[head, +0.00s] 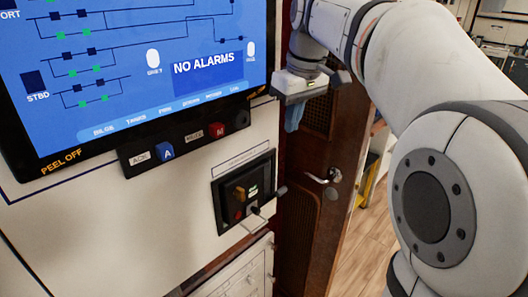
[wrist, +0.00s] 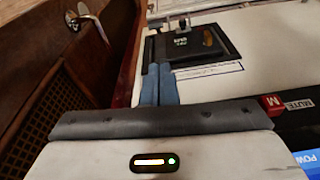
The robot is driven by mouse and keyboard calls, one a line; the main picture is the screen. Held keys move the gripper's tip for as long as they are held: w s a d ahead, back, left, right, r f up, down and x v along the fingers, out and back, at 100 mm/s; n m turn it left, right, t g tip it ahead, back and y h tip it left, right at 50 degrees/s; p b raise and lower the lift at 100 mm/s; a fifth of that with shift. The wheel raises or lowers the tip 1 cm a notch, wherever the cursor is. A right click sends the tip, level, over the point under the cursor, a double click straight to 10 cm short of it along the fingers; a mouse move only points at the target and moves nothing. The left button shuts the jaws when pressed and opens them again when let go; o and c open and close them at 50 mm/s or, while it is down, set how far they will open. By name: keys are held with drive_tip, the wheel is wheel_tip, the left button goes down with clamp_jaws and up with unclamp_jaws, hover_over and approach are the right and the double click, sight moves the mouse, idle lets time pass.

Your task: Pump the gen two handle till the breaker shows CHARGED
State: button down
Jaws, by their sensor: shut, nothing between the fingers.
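A black-framed breaker (head: 243,192) is set in the cream panel below the screen. Its face has an orange part, a red part, a small lit indicator (head: 253,190) and a light lever-like part (head: 257,211). A dark knob sticks out at its right edge. I cannot read the indicator or tell which part is the gen two handle. The breaker shows upside down at the top of the wrist view (wrist: 190,45). My gripper (head: 292,117) is shut and empty, above and right of the breaker in the head view. Its blue fingers (wrist: 159,83) are apart from the handle.
A large screen (head: 140,60) reads NO ALARMS. Under it is a strip with a blue ACK button (head: 165,151) and a red MUTE button (head: 216,131). A brown wooden door (head: 325,175) with a metal lever handle (head: 325,176) stands right of the panel. Wood floor shows beyond.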

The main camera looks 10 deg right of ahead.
wheel_tip(320, 180, up, 5)
drive_tip(key=n, duration=0.2)
hover_over(281, 191)
drive_tip(key=d, duration=0.1)
drive_tip(key=shift+r+p, duration=0.1)
drive_tip(key=shift+p, duration=0.35)
drive_tip(key=w+f, duration=0.1)
drive_tip(key=f, duration=0.5)
drive_tip(key=w+a+f, duration=0.1)
drive_tip(key=f, duration=0.6)
drive_tip(key=w+a+f, duration=0.1)
drive_tip(key=f, duration=0.5)
drive_tip(key=shift+a+f, duration=0.15)
drive_tip(key=shift+f, duration=0.15)
drive_tip(key=shift+s+d+f+p, duration=0.2)
drive_tip(key=shift+s+d+f, duration=0.05)
drive_tip(key=shift+f, duration=0.3)
drive_tip(key=shift+s+d+f+p, duration=0.2)
drive_tip(key=shift+s+f, duration=0.1)
drive_tip(key=shift+f, duration=0.3)
drive_tip(key=shift+s+d+f+p, duration=0.15)
drive_tip(key=shift+s+d+f, duration=0.1)
drive_tip(key=shift+f, duration=0.3)
